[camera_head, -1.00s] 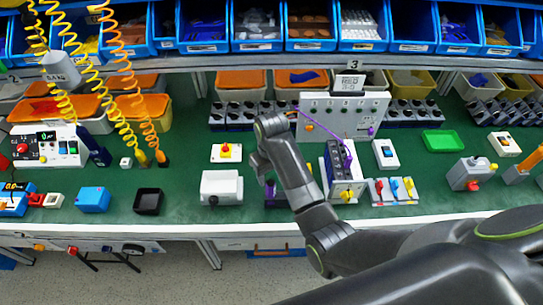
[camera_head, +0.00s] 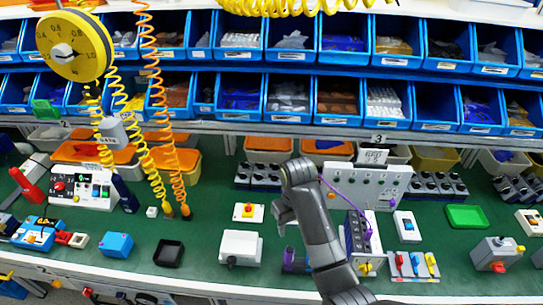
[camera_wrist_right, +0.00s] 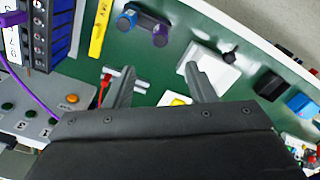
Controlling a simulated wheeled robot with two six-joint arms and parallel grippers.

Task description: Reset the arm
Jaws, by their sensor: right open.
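My right gripper (camera_head: 283,218) hangs above the green bench, between the white box with a dark knob (camera_head: 240,247) and the grey panel (camera_head: 372,190). It is open and empty, touching nothing that I can see. In the right wrist view its two fingers (camera_wrist_right: 160,72) stand apart, with the white box (camera_wrist_right: 212,68) and its black knob beyond the right finger. A blue and purple part (camera_head: 295,262) sits on the bench below the arm; it also shows in the right wrist view (camera_wrist_right: 145,25). My left gripper is out of the picture.
Blue bins (camera_head: 290,97) line the shelves behind. Coiled yellow (camera_head: 135,140) and orange hoses hang at left. A yellow dial gauge (camera_head: 75,47) hangs upper left. A blue multi-jack block (camera_head: 358,232) stands right of my arm. Small switches and a green tray (camera_head: 467,217) are spread along the bench.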

